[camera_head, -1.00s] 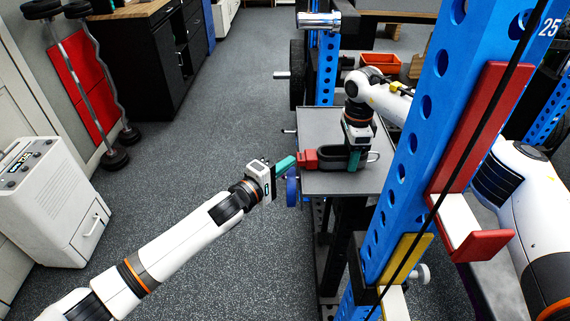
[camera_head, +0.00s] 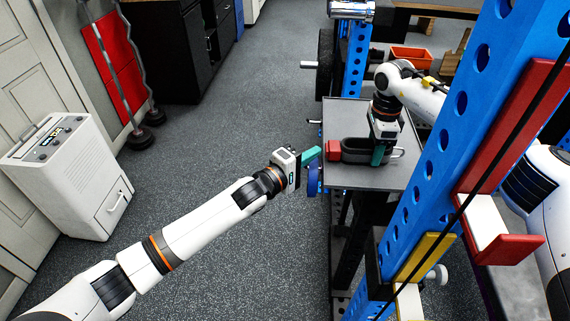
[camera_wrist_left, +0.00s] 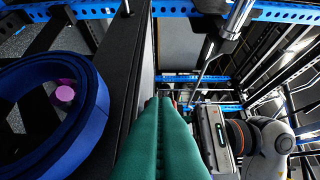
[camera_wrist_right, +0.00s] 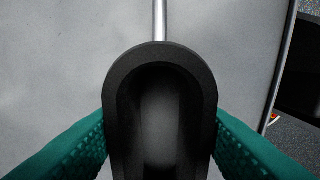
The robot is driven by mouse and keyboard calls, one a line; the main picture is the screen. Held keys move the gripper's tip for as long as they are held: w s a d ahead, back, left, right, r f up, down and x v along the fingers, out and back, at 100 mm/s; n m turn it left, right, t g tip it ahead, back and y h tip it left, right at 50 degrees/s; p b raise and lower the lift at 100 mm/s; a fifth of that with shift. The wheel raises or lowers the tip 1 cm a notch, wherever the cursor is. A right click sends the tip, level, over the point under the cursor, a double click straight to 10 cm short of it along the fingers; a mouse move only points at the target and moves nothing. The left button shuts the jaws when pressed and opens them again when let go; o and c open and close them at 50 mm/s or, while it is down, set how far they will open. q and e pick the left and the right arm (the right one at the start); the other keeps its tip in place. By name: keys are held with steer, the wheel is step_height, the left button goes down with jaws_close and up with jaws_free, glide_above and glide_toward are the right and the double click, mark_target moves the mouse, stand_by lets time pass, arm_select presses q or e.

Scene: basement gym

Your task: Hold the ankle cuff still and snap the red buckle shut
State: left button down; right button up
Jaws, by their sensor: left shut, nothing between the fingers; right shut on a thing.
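The black ankle cuff (camera_head: 354,145) lies on a grey table top (camera_head: 345,176), its metal ring at the right. The red buckle (camera_head: 333,150) is at its left end and looks compact; whether it is latched is too small to tell. My right gripper (camera_head: 378,155) is shut on the cuff from above. In the right wrist view its teal fingers press both sides of the cuff's rounded end (camera_wrist_right: 160,60). My left gripper (camera_head: 313,152) is shut and empty, its teal fingertips just left of the buckle with a small gap. The closed fingers also fill the left wrist view (camera_wrist_left: 158,135).
A blue rack upright (camera_head: 440,150) with red and yellow fittings stands right of the table. A rolled blue strap (camera_wrist_left: 90,110) hangs by the table's left edge. An orange bin (camera_head: 410,53) is behind. Open floor lies left of the table.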

arm_select(q)
steer(key=w+a+v, duration=0.1)
steer(key=v, duration=1)
steer(key=shift+a, duration=0.5)
steer(key=shift+r, duration=0.1)
arm_select(e)
steer(key=o, duration=1.1)
steer(key=shift+r, duration=0.1)
